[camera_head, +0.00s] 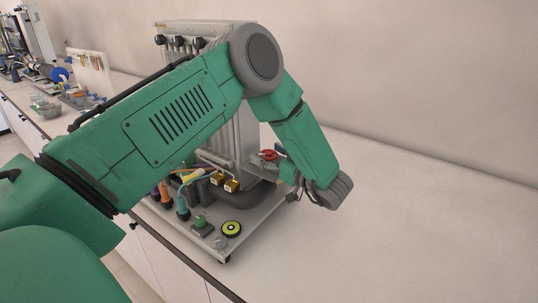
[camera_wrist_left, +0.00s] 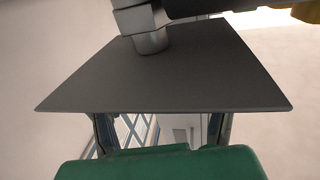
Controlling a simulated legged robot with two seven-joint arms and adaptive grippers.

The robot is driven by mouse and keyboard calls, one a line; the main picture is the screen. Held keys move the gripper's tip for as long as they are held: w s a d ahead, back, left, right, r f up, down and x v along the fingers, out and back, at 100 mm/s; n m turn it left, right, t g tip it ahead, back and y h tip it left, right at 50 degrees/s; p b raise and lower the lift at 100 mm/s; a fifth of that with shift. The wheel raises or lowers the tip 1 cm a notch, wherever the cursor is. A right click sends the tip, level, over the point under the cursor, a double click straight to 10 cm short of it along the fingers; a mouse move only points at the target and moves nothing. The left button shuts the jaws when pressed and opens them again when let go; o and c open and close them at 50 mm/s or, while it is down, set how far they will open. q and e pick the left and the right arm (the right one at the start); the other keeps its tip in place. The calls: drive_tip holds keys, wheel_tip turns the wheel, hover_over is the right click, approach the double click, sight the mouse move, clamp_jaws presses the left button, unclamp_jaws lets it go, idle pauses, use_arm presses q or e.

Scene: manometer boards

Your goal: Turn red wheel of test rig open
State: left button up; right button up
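The test rig (camera_head: 243,110) is a grey upright board on a base plate on the bench, partly hidden behind my left arm. Its red wheel (camera_head: 268,155) shows at the right side, low on the board. My left gripper (camera_head: 281,156) is just right of the red wheel, very close to it; whether they touch cannot be told. In the left wrist view, two dark finger parts stand apart below a dark plate, which hides their tips. The red wheel does not show there. My right gripper is not in view.
Yellow-brass fittings (camera_head: 231,185), coloured hoses, a green block (camera_head: 200,226) and a round black-and-yellow gauge (camera_head: 231,229) sit at the base's front. Other lab gear, including a blue disc (camera_head: 60,75), stands far left. The bench (camera_head: 400,230) is clear to the right.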

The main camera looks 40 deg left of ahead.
use_arm(q)
drive_tip(key=d, duration=1.2)
drive_tip(key=shift+s, duration=0.35)
drive_tip(key=shift+f, duration=0.1)
